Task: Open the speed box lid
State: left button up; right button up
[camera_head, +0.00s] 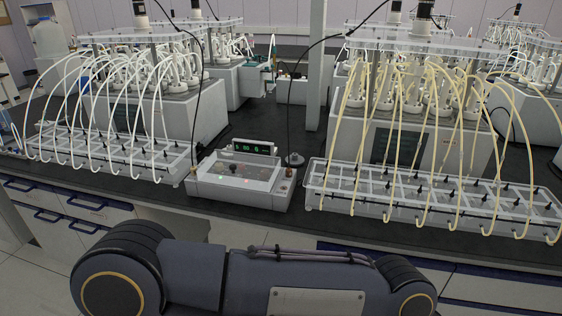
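A low whitish control box (240,192), which looks like the speed box, stands on the dark bench top between two reactor units. Its recessed top holds small lights, red and green, and a dark knob. A small display with green digits (254,147) rises at its back edge. Whether a clear lid covers the top, and whether it is open or shut, I cannot tell. Neither of my grippers is in view. Only a thick dark link of my own arm crosses the bottom of the picture, in front of the bench.
Clear racks with white tubes (105,158) stand left of the box, and racks with yellowish tubes (430,205) stand right. A grey post (316,70) rises behind. A thin black cable runs down to a small round stand (294,160) beside the box. Drawers (85,203) line the bench front.

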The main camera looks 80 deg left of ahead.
aim_at(202, 174)
jog(key=u, duration=3.25)
jog(key=i+j+u, duration=0.1)
jog(key=i+u, duration=0.3)
jog(key=i, duration=0.2)
jog(key=i+l+u, duration=0.1)
jog(key=i+u, duration=0.3)
jog(key=i, duration=0.15)
